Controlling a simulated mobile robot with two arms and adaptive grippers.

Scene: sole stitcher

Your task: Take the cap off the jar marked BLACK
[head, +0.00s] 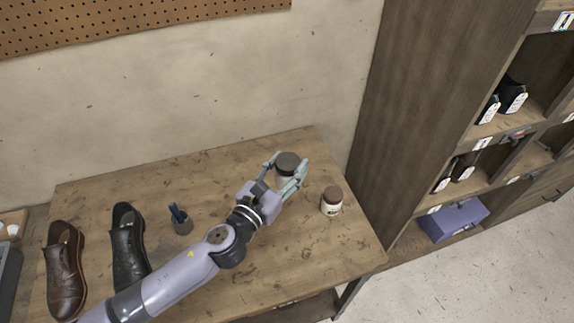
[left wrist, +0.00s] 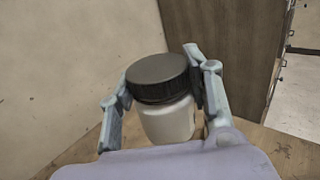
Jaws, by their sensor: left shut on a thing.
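A white jar with a dark, near-black cap (head: 287,162) stands at the back right of the workbench. In the left wrist view its ribbed dark cap (left wrist: 158,77) sits on the white jar body (left wrist: 168,122). No marking can be read on the side I see. My left gripper (head: 290,172) has one finger on each side of the cap and is shut on it; the gripper also shows in the left wrist view (left wrist: 163,88). A second white jar with a brown cap (head: 332,200) stands to the right, apart from the gripper. My right gripper is not in view.
A brown shoe (head: 66,270) and a black shoe (head: 130,250) stand at the left of the wooden workbench (head: 335,255). A small dark cup with tools (head: 181,220) is near the black shoe. A tall shelf (head: 410,110) rises close on the right.

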